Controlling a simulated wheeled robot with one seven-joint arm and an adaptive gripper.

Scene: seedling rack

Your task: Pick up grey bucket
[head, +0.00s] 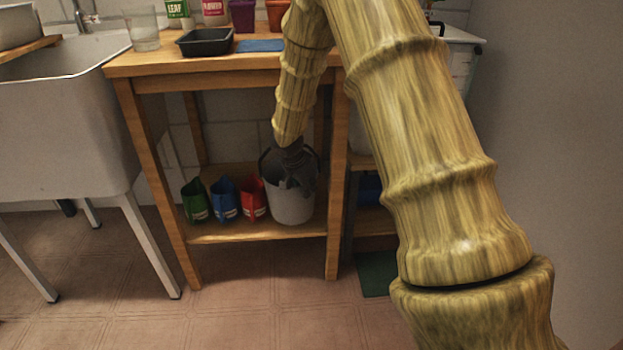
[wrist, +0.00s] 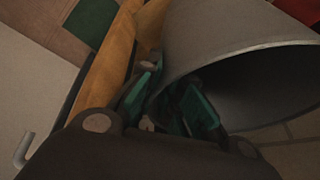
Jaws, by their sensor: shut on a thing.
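My gripper (head: 293,172) reaches down to the bucket's rim. In the wrist view my gripper's green-padded fingers (wrist: 168,100) are shut on the rim, one finger outside and one inside the mouth. My gripper hides part of the rim in the head view.
The tabletop (head: 170,62) is above, with a black tray (head: 205,41). A table leg (head: 334,215) is close on the right. A sink (head: 65,130) stands left.

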